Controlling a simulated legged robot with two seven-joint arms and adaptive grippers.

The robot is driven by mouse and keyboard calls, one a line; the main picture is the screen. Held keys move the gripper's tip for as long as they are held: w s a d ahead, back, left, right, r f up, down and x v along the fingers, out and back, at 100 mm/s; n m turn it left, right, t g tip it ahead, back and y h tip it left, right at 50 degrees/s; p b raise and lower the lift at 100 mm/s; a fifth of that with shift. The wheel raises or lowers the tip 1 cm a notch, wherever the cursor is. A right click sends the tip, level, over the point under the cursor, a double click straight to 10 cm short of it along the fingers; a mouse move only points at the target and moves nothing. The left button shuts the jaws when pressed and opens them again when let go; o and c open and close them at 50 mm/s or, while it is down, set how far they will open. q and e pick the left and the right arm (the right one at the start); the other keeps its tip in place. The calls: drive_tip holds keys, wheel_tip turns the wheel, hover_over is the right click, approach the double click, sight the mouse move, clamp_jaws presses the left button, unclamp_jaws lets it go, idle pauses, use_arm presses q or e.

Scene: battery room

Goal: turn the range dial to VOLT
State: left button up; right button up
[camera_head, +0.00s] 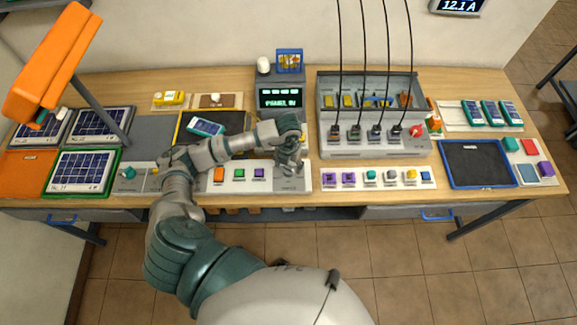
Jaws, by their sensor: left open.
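My left gripper (290,176) is open and points down over the right end of a long white control panel (219,187) at the front of the bench. It covers that end of the panel. I cannot make out the range dial or a VOLT mark; they may be hidden under the gripper. Whether the fingers touch anything is too small to tell. The panel also bears an orange block (219,175), a green block (239,173) and a purple block (259,172), left of the gripper. My right gripper is not in view.
Behind the gripper stands a dark device with a lit green display (280,99). A grey rack (329,97) with hanging black cables is to the right. A strip of coloured blocks (377,186) lies right of the panel. An orange lamp (50,65) overhangs the left side.

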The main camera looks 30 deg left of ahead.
use_arm(q)
wheel_tip(320, 180, up, 10)
drive_tip(key=shift+w, duration=0.15)
drive_tip(key=shift+f, duration=0.1)
idle(0.4)
